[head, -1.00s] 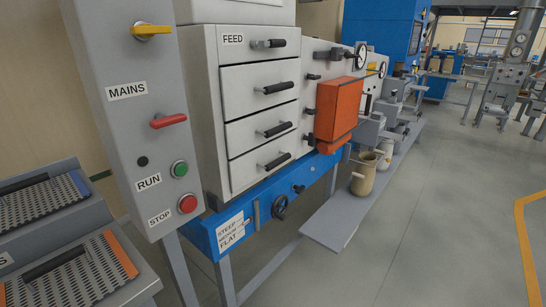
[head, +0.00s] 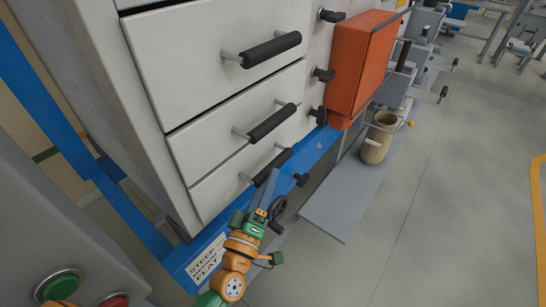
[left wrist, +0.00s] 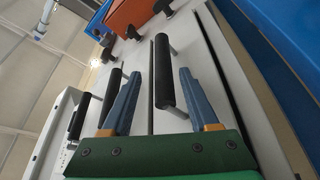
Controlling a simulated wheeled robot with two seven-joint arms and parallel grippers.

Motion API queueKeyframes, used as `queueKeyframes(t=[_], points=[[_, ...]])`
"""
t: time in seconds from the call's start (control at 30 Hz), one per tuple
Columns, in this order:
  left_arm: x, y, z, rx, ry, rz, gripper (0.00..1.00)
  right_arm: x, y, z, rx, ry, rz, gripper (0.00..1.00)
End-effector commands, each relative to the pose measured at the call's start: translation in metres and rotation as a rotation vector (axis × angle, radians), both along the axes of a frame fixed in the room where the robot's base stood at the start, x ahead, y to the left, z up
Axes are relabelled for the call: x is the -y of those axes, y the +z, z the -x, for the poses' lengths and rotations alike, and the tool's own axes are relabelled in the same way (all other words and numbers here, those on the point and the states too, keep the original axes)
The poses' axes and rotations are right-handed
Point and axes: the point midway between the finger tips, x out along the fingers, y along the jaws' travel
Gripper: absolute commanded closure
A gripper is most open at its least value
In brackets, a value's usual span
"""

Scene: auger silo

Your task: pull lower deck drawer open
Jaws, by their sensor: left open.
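The white cabinet's lowest drawer (head: 228,192) appears shut, its front level with the drawers above. Its black bar handle (head: 265,167) stands out on two metal posts. My left gripper (head: 268,184) is open, just below and in front of this handle in the head view. In the left wrist view, the two blue fingers (left wrist: 159,88) point at the drawer front, and a black handle (left wrist: 163,72) shows between them, touching neither. I cannot tell how deep the handle sits between the fingers. My right gripper is not in view.
Two more handled drawers, the middle (head: 235,125) and upper (head: 215,50), sit above. An orange box (head: 361,65) juts out at right. A grey shelf (head: 335,208) holds a beige pot (head: 376,140). Floor at right is clear.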

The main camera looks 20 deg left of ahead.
Motion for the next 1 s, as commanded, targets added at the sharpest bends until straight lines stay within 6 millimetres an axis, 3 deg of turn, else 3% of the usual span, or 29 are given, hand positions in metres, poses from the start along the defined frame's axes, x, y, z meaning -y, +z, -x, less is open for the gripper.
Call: queueKeyframes(t=[0.2, 0.47, 0.5, 0.7, 0.73, 1.0], points=[[0.001, 0.009, -0.036, -0.001, -0.001, -0.003, 0.39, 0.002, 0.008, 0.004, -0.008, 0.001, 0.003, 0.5], [0.001, 0.008, -0.041, -0.004, -0.002, -0.005, 0.39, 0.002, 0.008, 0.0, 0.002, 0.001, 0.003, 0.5], [0.002, 0.008, -0.041, -0.005, -0.002, -0.005, 0.42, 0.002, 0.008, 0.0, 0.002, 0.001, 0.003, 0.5], [0.002, 0.008, -0.041, -0.006, -0.003, -0.005, 0.96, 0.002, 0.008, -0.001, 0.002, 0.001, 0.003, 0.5], [0.002, 0.008, -0.041, -0.005, -0.002, -0.005, 1.0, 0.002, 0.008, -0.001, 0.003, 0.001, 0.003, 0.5], [0.002, 0.008, -0.041, -0.004, -0.002, -0.005, 1.0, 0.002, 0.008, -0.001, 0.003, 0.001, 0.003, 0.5]])
